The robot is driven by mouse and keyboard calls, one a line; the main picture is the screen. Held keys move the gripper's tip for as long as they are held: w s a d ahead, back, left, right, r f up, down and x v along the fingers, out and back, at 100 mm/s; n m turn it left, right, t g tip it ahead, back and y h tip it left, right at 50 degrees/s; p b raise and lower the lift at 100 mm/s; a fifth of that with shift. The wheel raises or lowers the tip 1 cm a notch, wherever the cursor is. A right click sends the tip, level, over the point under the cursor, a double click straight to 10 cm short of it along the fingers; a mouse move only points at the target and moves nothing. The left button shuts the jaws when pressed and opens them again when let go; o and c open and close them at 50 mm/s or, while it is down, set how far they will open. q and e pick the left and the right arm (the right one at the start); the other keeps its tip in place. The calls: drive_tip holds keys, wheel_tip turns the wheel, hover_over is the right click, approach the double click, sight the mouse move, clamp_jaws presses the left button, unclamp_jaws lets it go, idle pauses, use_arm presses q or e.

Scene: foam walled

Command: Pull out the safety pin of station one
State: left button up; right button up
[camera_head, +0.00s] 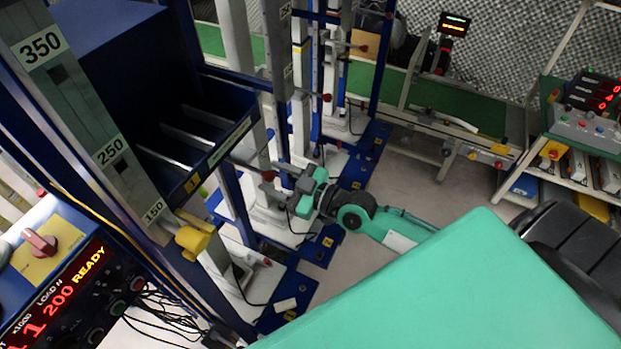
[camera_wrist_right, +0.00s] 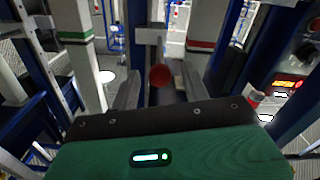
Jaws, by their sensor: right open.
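The pin's rod runs back toward the frame's post. My right gripper (camera_head: 282,179) is open, with its fingers pointing at the frame and its tips close to the knob. In the right wrist view the red knob (camera_wrist_right: 160,76) lies between the two open fingers (camera_wrist_right: 161,92), and the jaws are not closed on it. Whether a finger touches it I cannot tell. My left gripper is not in view.
More red-knobbed pins (camera_head: 326,97) stick out from the frames behind. A yellow handle (camera_head: 195,238) sits on the near post. A control panel (camera_head: 65,285) reading READY stands at the lower left. A green-topped bench (camera_head: 375,85) is at the back. Grey floor (camera_head: 415,185) is clear between.

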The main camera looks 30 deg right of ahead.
drive_tip(key=b+v, duration=0.3)
drive_tip(key=v, duration=0.8)
drive_tip(key=shift+s+d, duration=0.1)
